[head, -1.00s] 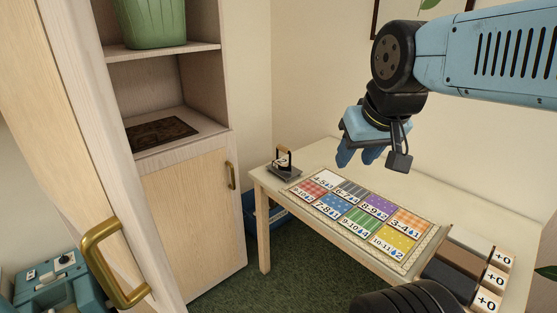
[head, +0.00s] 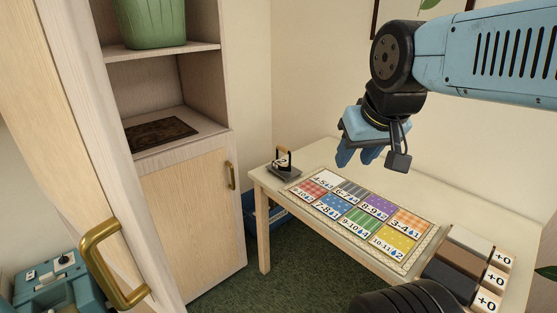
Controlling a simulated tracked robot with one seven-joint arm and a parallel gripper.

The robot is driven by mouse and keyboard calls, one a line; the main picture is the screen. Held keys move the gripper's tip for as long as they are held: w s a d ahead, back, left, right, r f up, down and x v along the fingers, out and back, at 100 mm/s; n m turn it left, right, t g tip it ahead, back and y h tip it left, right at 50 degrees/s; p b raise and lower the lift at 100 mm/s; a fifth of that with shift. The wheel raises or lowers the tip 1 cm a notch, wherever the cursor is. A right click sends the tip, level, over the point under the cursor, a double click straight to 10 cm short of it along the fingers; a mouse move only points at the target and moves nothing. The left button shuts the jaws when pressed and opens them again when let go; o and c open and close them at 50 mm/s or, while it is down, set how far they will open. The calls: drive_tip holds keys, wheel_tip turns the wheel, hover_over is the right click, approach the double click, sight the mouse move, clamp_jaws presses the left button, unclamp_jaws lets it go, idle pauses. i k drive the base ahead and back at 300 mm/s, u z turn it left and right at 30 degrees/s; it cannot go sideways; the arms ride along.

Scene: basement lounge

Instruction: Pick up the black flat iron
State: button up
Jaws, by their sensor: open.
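The black flat iron (head: 284,169) stands at the far left corner of the wooden table (head: 265,186). It has a dark flat base and an upright handle, with a small light tag marked with a number on it. My gripper (head: 357,157) hangs in the air over the table's back part, to the right of the iron and apart from it. Its blue fingers point down, and nothing shows between them.
A board with colored, numbered patches (head: 363,215) covers the table's middle. Several +0 tiles (head: 497,278) lie at the right. A tall cabinet (head: 190,210) with a green basket (head: 150,22) stands left. A blue bin (head: 263,217) sits on the floor beneath the table.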

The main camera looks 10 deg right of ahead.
sight(281, 165)
drive_tip(key=k, duration=1.2)
drive_tip(key=u, duration=0.45)
drive_tip(key=i, duration=1.65)
drive_tip(key=z, duration=0.55)
drive_tip(key=k, duration=0.9)
drive_tip(key=z, duration=0.2)
drive_tip(key=i, duration=0.9)
drive_tip(key=u, duration=0.1)
